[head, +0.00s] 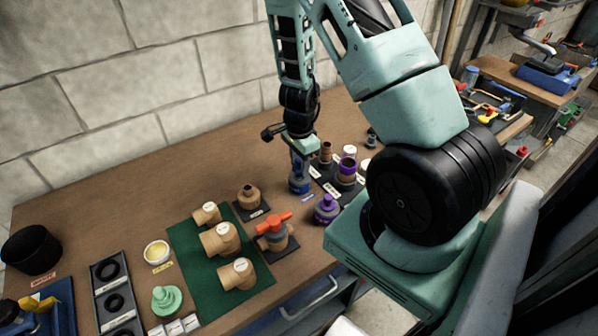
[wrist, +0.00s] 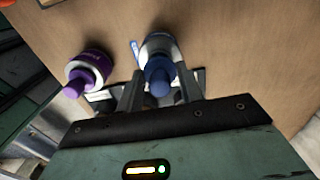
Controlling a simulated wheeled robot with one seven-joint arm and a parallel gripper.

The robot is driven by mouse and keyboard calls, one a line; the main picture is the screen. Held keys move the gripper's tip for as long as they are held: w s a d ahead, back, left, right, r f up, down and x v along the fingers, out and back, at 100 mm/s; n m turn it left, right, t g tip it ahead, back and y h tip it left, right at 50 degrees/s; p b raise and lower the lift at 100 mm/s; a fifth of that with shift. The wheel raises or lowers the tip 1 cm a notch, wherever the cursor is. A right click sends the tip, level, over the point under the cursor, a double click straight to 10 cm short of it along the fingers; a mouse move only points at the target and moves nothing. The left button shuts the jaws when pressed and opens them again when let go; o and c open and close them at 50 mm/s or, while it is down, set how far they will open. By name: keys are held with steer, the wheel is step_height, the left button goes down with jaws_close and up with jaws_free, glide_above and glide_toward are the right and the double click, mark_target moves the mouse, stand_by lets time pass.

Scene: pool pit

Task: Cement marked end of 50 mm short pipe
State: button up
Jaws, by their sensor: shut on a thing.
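My gripper (head: 301,150) points down over the back middle of the bench and is shut on a blue-capped can (head: 299,184). In the wrist view the blue-capped can (wrist: 160,48) sits between the two fingers, its cap toward the camera. The can appears upright at bench level; I cannot tell whether it is lifted. Right of it, on a dark labelled mat, a tan pipe piece (head: 346,178) stands upright with a purple upper end. A plainer tan pipe piece (head: 326,153) stands behind it. Small labels are unreadable, so I cannot confirm which is the 50 mm pipe.
A purple can (head: 326,209) stands in front of the blue can. A green mat (head: 190,255) holds several tan fittings. A red-handled valve (head: 272,236) sits right of it. A tray of black rings (head: 107,272) lies at left. The back left bench is clear.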

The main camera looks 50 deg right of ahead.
steer(key=shift+r+p, duration=2.05)
steer(key=shift+r, duration=0.35)
